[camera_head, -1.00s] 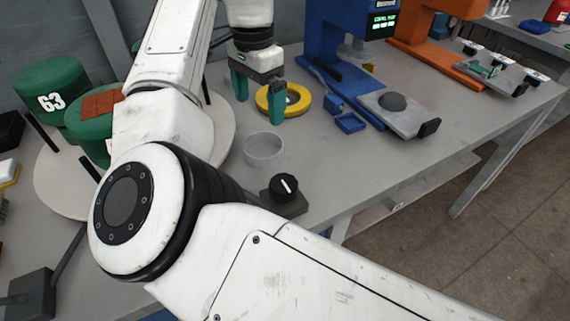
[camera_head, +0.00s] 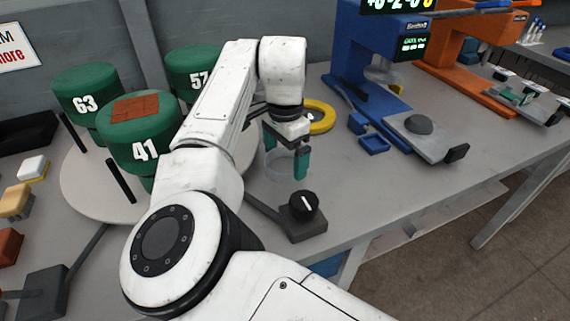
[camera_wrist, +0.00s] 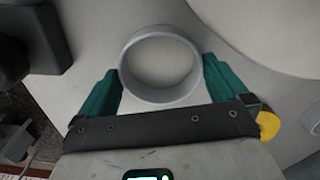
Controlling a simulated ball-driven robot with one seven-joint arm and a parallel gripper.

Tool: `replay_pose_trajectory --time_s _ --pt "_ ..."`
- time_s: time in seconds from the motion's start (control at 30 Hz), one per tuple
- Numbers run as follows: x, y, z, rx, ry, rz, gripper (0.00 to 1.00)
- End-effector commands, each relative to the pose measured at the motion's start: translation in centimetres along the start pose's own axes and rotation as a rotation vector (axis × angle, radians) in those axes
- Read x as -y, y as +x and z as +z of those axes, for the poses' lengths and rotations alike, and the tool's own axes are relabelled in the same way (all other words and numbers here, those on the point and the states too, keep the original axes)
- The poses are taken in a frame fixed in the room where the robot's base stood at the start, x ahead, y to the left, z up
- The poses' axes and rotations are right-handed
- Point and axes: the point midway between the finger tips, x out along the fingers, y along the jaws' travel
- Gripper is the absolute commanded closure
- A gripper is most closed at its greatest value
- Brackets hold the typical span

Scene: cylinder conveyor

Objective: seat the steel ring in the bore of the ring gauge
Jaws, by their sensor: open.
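The steel ring (camera_head: 281,170) is a pale grey, open hoop standing flat on the grey bench. In the wrist view the ring (camera_wrist: 160,97) lies between the two green fingers, and its round opening shows bench inside. My gripper (camera_head: 286,160) is open around the ring, pointing down, one finger on each side. I cannot tell whether the fingers touch it. The ring gauge (camera_head: 325,118) is a yellow ring on the bench just behind my gripper, partly hidden by it. Its bore is mostly hidden. A yellow edge (camera_wrist: 268,124) shows beside the right finger in the wrist view.
A black knob on a grey box (camera_head: 304,214) stands just in front of the ring. Green numbered drums (camera_head: 138,135) stand on a round turntable at left. A blue press-like instrument (camera_head: 365,60) and small blue tray (camera_head: 374,145) are at right. Bench between them is clear.

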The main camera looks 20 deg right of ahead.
Motion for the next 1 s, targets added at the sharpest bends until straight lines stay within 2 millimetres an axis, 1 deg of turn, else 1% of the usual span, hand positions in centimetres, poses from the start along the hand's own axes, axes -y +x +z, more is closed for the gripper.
replay_pose_trajectory --time_s 0.13,0.17,0.63,0.87,1.0 --pt "0.0 0.0 0.0 0.0 0.0 0.0 0.0" --pt "0.0 0.0 0.0 0.0 0.0 0.0 0.02" --pt "0.0 -0.1 0.0 -0.001 0.0 0.0 0.47" --pt "0.0 -0.3 0.0 -0.001 0.0 -0.001 0.47" --pt "0.1 -1.1 0.0 -0.002 0.0 -0.002 0.47"
